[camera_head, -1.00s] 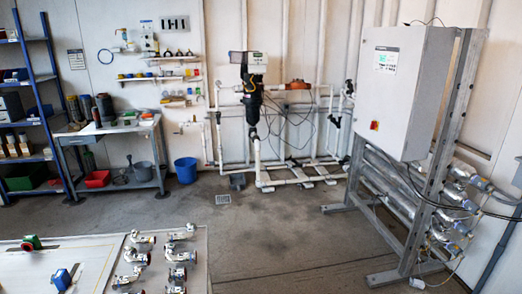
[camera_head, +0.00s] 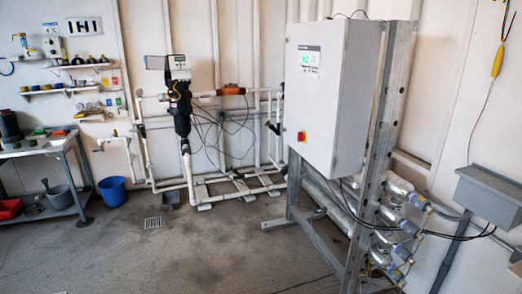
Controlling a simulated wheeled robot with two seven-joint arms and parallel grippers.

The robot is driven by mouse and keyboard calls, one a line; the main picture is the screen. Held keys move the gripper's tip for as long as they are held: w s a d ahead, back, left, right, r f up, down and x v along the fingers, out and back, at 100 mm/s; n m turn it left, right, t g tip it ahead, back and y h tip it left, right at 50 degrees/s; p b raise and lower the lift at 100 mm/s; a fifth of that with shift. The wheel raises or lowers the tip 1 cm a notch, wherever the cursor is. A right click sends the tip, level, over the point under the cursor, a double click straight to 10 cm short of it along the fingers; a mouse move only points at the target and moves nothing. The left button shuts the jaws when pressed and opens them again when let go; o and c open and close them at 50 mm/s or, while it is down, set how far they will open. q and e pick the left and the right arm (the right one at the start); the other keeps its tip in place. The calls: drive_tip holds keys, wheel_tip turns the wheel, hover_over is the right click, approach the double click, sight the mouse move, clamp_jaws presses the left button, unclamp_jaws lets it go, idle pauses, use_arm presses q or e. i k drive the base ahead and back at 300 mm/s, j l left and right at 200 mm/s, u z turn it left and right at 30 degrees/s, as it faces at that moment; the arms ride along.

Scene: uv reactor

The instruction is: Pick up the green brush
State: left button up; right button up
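I cannot make out a green brush in this view. Small green items (camera_head: 40,132) lie on the workbench (camera_head: 38,148) at the far left, too small to identify. Neither of my grippers is in view.
A blue bucket (camera_head: 112,191) stands on the floor beside the workbench. A grey control cabinet (camera_head: 329,95) on a metal frame (camera_head: 387,100) stands right of centre, with pipes (camera_head: 402,215) low beside it. White piping (camera_head: 172,188) runs along the back wall. The floor (camera_head: 185,260) in front is clear.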

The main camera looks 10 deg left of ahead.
sight(37, 133)
drive_tip(key=i+j+u, duration=0.15)
drive_tip(key=i+u, duration=0.2)
drive_tip(key=i, duration=0.15)
drive_tip(key=i+u, duration=0.35)
drive_tip(key=i, duration=0.15)
drive_tip(key=i+l+u, duration=0.15)
drive_tip(key=i+u, duration=0.35)
drive_tip(key=i, duration=0.45)
drive_tip(key=i+l+u, duration=0.15)
drive_tip(key=i, duration=0.4)
drive_tip(key=i+l+u, duration=0.1)
drive_tip(key=i, duration=0.5)
drive_tip(key=i+j+u, duration=0.25)
drive_tip(key=i+u, duration=0.15)
drive_tip(key=i+j+u, duration=0.1)
drive_tip(key=i+u, duration=0.3)
drive_tip(key=i+l+u, duration=0.1)
drive_tip(key=i+u, duration=0.35)
drive_tip(key=i+l+u, duration=0.2)
drive_tip(key=i+u, duration=0.2)
drive_tip(key=i, duration=0.1)
